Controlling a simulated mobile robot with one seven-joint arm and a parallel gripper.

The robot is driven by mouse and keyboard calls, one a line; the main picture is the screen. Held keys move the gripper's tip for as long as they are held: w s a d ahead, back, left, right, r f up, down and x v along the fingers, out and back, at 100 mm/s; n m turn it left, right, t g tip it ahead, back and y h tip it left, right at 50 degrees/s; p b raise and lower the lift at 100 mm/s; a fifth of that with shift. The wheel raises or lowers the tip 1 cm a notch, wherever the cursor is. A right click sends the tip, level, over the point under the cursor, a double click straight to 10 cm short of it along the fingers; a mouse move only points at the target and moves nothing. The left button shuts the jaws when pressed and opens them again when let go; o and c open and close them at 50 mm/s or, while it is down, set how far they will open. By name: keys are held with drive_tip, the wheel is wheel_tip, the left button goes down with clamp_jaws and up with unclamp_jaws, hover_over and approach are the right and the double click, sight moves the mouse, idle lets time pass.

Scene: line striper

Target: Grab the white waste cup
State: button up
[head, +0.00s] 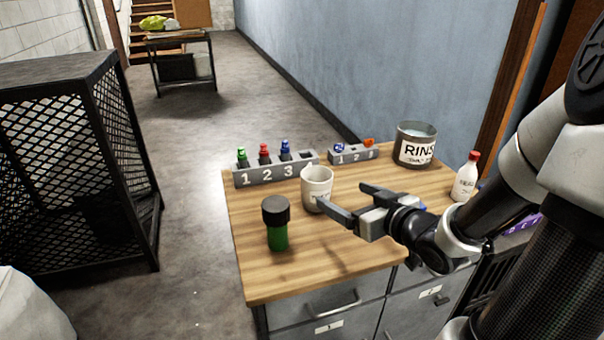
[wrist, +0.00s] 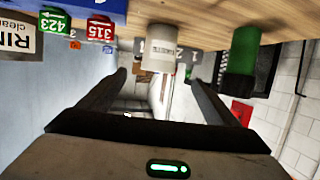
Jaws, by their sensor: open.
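In the wrist view, the view is upside down and the cup (wrist: 160,50) shows ahead, between the two spread fingers of my gripper (wrist: 158,80). I cannot tell whether a fingertip in the head view touches the cup or only overlaps it.
A green bottle with a black cap (head: 277,224) stands front left of the cup. Numbered holders with coloured items (head: 275,168) and (head: 353,153) stand behind. A RINSE pot (head: 415,146) and a red-capped white bottle (head: 466,178) are at right. The front worktop is clear.

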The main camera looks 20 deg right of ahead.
sight(324, 187)
drive_tip(key=b+x, duration=0.1)
drive_tip(key=x, duration=0.4)
drive_tip(key=b+x, duration=0.1)
drive_tip(key=x, duration=0.2)
drive_tip(key=shift+w+a+f+b, duration=0.1)
drive_tip(key=shift+w+f+b, duration=0.15)
drive_tip(key=shift+f+b, duration=0.1)
drive_tip(key=b+x, duration=0.2)
drive_tip(key=x, duration=0.3)
drive_tip(key=shift+w+b, duration=0.35)
drive_tip(key=c, duration=1.1)
drive_tip(key=shift+r, duration=0.1)
